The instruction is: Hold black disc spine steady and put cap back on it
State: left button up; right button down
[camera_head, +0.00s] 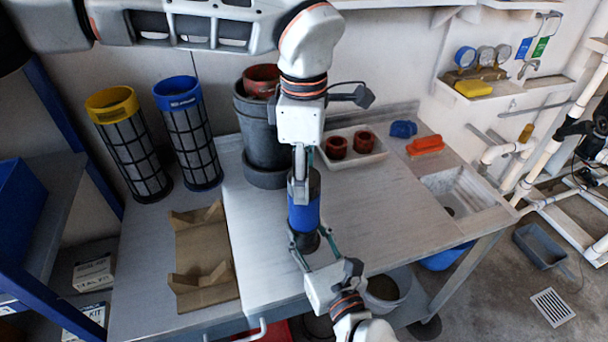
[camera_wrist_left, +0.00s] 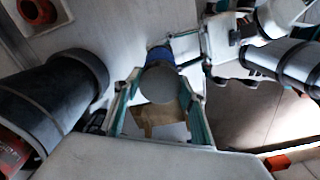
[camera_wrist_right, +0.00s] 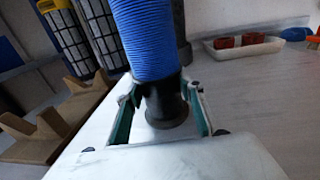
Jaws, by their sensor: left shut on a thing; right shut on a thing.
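The disc spine (camera_head: 304,212) stands upright on the bench, with a blue ribbed body and a black lower end. Its ribbed side fills the upper middle of the right wrist view (camera_wrist_right: 145,40). My right gripper (camera_head: 304,243) is shut around the black lower end (camera_wrist_right: 167,105), just above the bench. A dark round cap (camera_head: 315,182) is at the top of the spine; its grey face shows in the left wrist view (camera_wrist_left: 160,85). My left gripper (camera_head: 300,180) comes from above and is shut on the cap. Whether the cap is fully seated is hidden.
Dark grey cylinders (camera_head: 262,135) stand close behind the spine. A white tray (camera_head: 372,158) with red rings is behind right. A brown cradle (camera_head: 205,262) lies left, with yellow-topped (camera_head: 130,150) and blue-topped (camera_head: 190,140) filters behind. The bench right of the spine is clear up to the sink (camera_head: 462,188).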

pick_arm(q)
jog(key=m, duration=0.5)
jog(key=o, duration=1.3)
notch_tip(320, 180, up, 12)
pick_arm(e)
jog(key=c, duration=1.2)
grip_release()
jog(key=shift+c, duration=0.2)
